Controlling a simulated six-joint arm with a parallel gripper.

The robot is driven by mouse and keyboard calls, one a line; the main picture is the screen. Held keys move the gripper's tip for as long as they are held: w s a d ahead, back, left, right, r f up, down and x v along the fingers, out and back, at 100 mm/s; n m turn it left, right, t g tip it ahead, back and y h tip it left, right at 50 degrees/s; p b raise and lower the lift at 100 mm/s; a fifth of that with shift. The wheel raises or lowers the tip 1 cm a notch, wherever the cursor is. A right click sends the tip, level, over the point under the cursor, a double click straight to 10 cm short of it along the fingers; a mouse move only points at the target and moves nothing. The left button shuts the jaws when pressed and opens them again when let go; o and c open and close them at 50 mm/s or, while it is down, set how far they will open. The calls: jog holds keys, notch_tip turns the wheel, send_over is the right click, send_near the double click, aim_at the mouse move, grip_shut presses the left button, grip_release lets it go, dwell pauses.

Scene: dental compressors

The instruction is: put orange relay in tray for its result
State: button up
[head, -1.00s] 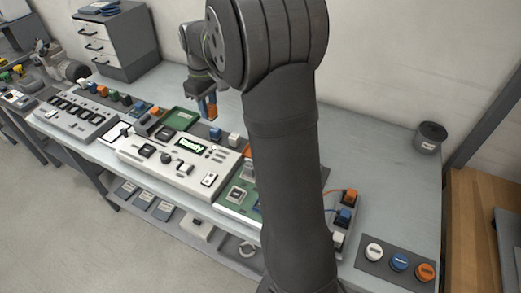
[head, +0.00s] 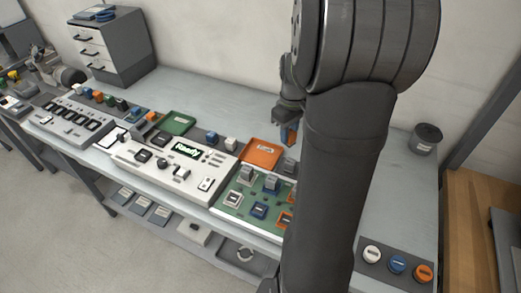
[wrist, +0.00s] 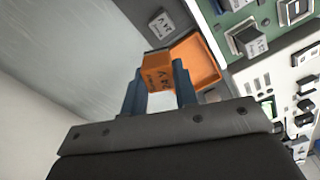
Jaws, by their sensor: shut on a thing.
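My gripper (wrist: 160,88) is shut on the orange relay (wrist: 157,70), a small block with black "24 V" lettering. The orange tray (head: 262,146) has a white label and looks empty in the head view. In the wrist view the orange tray (wrist: 208,65) lies just beyond the relay, partly hidden by it. The green tray (head: 177,118) stands further left and also looks empty.
The tester (head: 150,165) shows "Ready" on its green display. A green board (head: 232,205) with several relays sits in front of the orange tray. Blue and white blocks (head: 231,144) stand between the trays. A dark cup (head: 425,138) is at the right. The bench's back strip is clear.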

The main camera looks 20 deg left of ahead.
jog(key=a+f, duration=0.1)
jog(key=a, duration=0.2)
jog(key=a+f, duration=0.2)
jog(key=a, duration=0.1)
jog(key=a+f, duration=0.2)
jog(key=a, duration=0.1)
jog(key=shift+s+f, duration=0.1)
jog(key=shift+f, duration=0.1)
jog(key=shift+a+f, duration=0.1)
jog(key=shift+f, duration=1.9)
jog(key=o, duration=1)
jog(key=shift+f, duration=0.15)
jog(key=shift+o, duration=0.2)
notch_tip(320, 180, up, 12)
jog(key=shift+f, duration=4)
